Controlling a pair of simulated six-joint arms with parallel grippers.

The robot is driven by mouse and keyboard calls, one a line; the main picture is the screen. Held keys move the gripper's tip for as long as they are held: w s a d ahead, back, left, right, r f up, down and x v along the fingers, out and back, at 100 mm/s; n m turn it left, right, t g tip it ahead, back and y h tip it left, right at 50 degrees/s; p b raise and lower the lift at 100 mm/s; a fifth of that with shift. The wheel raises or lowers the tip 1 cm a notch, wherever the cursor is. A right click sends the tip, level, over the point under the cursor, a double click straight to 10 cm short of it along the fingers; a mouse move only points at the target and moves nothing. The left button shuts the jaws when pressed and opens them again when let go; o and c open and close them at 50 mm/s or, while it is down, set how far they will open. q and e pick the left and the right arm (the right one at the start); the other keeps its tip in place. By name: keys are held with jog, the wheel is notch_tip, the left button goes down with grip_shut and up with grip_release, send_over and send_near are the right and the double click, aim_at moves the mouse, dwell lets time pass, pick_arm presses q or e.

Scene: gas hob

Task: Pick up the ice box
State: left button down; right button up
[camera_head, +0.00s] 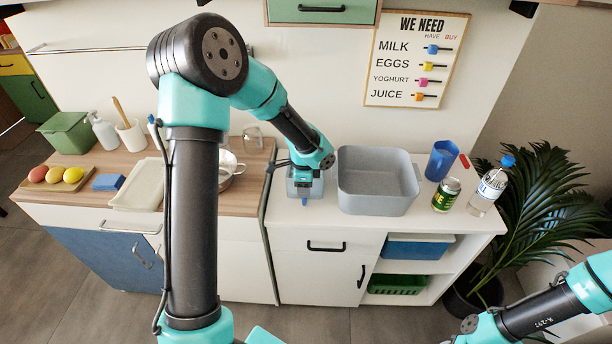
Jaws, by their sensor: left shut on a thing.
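A small pale grey-blue box (292,188), which I take to be the ice box, is at the left end of the white counter. My left gripper (303,182) comes down over it from above and is shut on it. The gripper and wrist hide much of the box's top. I cannot tell whether the box touches the counter. My right arm reaches in at the lower right, with its gripper out of the frame.
A large open grey bin (378,203) stands just right of the small box. A metal pot (229,171) is left, on the wooden worktop (240,201).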

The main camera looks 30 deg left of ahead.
pick_arm(q)
jog(key=shift+r, duration=5.05)
jog(key=w+d+r+n, duration=0.2)
jog(key=d+r+n, duration=1)
jog(key=shift+w+d+n, duration=0.2)
jog(key=shift+w+n, duration=0.1)
jog(key=shift+w, duration=0.1)
